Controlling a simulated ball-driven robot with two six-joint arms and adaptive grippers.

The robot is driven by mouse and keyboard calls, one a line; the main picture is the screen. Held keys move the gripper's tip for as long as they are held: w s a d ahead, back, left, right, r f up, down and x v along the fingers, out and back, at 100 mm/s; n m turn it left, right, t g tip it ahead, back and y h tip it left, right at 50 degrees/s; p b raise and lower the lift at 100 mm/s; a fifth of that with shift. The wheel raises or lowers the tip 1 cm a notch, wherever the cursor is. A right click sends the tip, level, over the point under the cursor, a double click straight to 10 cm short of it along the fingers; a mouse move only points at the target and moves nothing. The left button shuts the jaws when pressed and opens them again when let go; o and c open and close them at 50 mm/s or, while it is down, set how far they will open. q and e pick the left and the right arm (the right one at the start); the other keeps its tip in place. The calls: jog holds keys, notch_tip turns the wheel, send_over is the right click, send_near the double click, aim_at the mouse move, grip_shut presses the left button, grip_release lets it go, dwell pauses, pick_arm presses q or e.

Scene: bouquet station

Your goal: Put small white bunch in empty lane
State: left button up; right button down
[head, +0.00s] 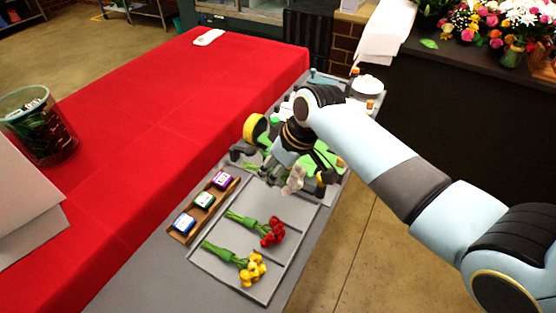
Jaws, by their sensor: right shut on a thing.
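My right gripper (278,170) is over the far end of the grey lane tray (282,267), shut on the small white bunch (294,181). The bunch's pale flower head shows below the gripper and green stems stick out to the left; the gripper covers the middle. I cannot tell whether the bunch touches the tray. The far lane (279,203) shows bare grey under and in front of the bunch. The red bunch (270,232) lies in the middle lane and the yellow bunch (250,270) in the near lane. My left gripper is out of view.
A wooden rack (189,220) with purple, green and blue labelled blocks stands left of the tray. A red-covered table (150,130) lies further left, with a glass container (40,128). My right arm hides part of the cluttered far end of the bench.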

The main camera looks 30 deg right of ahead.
jog(key=shift+f+b, duration=2.4)
jog(key=shift+b, duration=0.15)
jog(key=shift+f+b, duration=0.6)
jog(key=shift+f, duration=0.9)
jog(key=shift+a+p, duration=0.1)
jog(key=shift+p, duration=0.2)
jog(key=shift+f, duration=0.2)
jog(key=c, duration=0.7)
grip_release()
jog(key=shift+s, duration=0.1)
jog(key=shift+o, duration=0.2)
